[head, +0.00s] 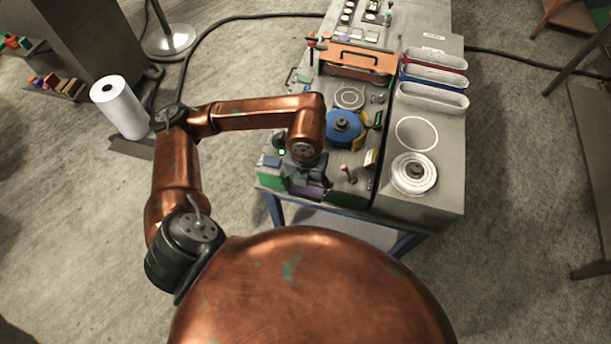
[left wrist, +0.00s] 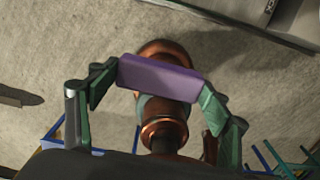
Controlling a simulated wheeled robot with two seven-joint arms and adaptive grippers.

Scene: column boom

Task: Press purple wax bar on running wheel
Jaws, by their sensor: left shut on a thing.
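My left gripper (head: 304,180) is at the front left of the workbench, shut on the purple wax bar (head: 308,192). In the left wrist view the purple bar (left wrist: 158,77) sits crosswise between the two green-padded fingers (left wrist: 158,90), clear of any wheel there. A blue wheel (head: 340,125) is on the bench behind and right of the gripper, apart from the bar. A white wheel (head: 414,180) lies on the grey cabinet to the right. I cannot tell from one moment whether either wheel turns. My right gripper is not in view.
A small red-topped lever (head: 344,169) stands just right of my gripper. A green light (head: 282,152) glows to its left. An orange handled drawer (head: 358,59) and colored slotted trays (head: 433,76) are farther back. A white paper roll (head: 120,107) stands at left.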

